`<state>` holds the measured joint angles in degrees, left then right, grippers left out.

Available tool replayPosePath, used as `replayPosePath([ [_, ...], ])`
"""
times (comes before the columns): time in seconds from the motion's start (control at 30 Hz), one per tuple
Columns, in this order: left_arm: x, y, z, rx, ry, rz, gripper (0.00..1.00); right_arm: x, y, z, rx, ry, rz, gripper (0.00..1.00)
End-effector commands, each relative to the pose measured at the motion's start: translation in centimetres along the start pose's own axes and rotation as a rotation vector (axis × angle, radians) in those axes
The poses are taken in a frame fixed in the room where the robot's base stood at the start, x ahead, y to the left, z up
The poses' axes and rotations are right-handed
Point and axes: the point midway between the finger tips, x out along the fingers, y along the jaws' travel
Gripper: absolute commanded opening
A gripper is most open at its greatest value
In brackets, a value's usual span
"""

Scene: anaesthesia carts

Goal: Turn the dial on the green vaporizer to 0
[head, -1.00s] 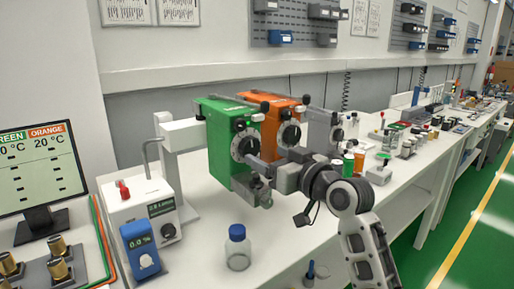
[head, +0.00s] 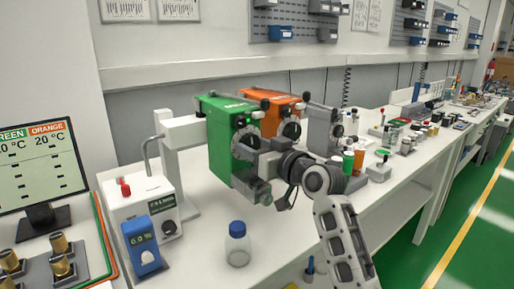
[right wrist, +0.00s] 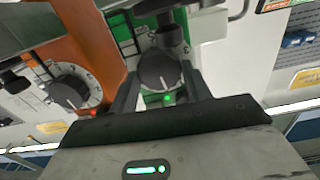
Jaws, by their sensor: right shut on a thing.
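The green vaporizer (head: 220,150) hangs on the rail stand at the left of the bench. Its round dial (head: 246,137) faces me and is partly hidden behind my right gripper (head: 248,152). In the right wrist view, the dark knob of that dial (right wrist: 158,70) sits between the two fingers of my right gripper (right wrist: 160,84), which is shut on it. The knob's scale is mostly covered, so I cannot read its setting. A small green light glows beside the knob. My left gripper is not in view.
The orange vaporizer (head: 268,104) stands close on the right, its white dial (right wrist: 71,91) near my fingers. A blue-capped bottle (head: 238,244) stands below in front. A monitor (head: 42,168) and a white box with a blue meter (head: 141,246) are at left.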

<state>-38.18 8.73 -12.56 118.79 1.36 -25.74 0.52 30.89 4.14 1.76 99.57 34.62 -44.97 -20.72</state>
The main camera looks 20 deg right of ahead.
Motion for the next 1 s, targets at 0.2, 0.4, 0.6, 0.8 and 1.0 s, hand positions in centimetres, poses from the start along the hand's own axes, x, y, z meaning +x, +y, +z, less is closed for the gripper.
replayPosePath([
  [0.2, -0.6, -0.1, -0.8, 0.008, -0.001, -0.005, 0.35, 0.0, 0.0, 0.0, 0.124, -0.002, -0.005, 0.26],
  [0.4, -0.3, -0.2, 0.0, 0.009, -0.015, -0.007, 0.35, 0.0, 0.0, 0.1, 0.123, -0.002, -0.005, 0.26],
  [0.6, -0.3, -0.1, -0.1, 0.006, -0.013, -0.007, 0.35, 0.0, 0.0, 0.1, 0.122, -0.001, -0.005, 0.7],
  [0.8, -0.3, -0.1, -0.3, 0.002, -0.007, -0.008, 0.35, -0.1, 0.1, 0.1, 0.122, -0.001, -0.005, 0.7],
  [1.0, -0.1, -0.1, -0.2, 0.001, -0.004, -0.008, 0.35, -2.4, 0.1, 0.2, 0.119, -0.001, -0.004, 0.7],
])
